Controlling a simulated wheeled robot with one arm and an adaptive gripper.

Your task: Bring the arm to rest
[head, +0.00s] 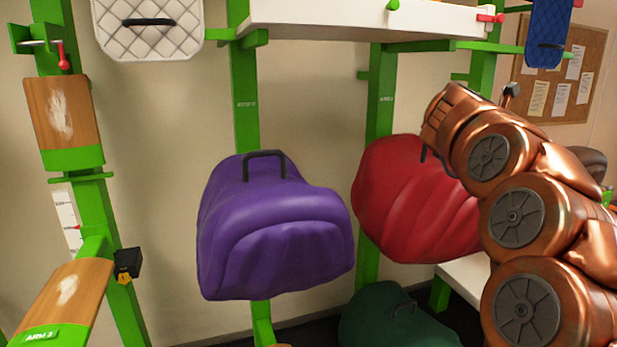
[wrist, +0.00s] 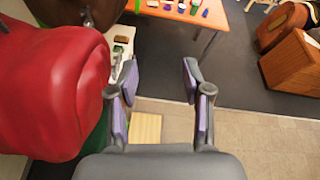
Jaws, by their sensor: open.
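My gripper (wrist: 160,82) is open and empty in the wrist view, its two purple-padded fingers apart with floor and a bench beyond them. In the head view my copper arm fills the right side and the fingers cannot be made out. A red covered saddle (head: 410,200) hangs on a green post, partly behind my arm. It also shows at the left of the wrist view (wrist: 48,80), beside the gripper and apart from the fingers. A purple covered saddle (head: 275,228) with a black handle hangs in the middle of the head view.
A dark green cover (head: 395,318) sits low below the red one. Wooden-faced arms (head: 65,115) stick out from the left green post. A white shelf (head: 350,20) spans the top. In the wrist view an orange table (wrist: 190,12) with small items stands behind, with open floor (wrist: 245,140) at right.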

